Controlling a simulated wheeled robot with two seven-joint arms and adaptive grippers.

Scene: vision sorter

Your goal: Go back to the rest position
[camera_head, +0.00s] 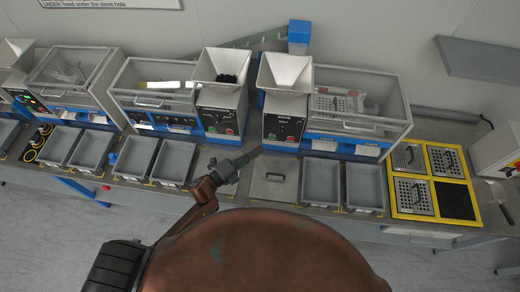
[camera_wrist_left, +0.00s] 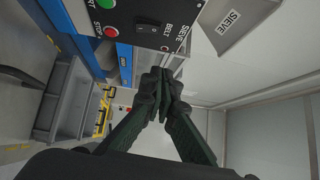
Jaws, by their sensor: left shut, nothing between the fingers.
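My left gripper (camera_head: 254,154) is shut and empty. In the head view it reaches out over the bench, in front of the gap between the two hopper machines. In the left wrist view its dark fingers (camera_wrist_left: 164,84) meet at the tips, with nothing between them. The sieve belt panel (camera_wrist_left: 150,22) with its green and red buttons shows close beyond the fingers. The same panel (camera_head: 283,128) is just right of the gripper in the head view. My right gripper does not show.
Grey bins (camera_head: 321,183) line the bench front, and a flat grey lid (camera_head: 275,178) lies below the gripper. The white sieve hopper (camera_head: 285,74) stands close beyond it. A yellow-framed rack (camera_head: 447,213) with perforated trays is at the right. The floor (camera_head: 55,225) before the bench is clear at left.

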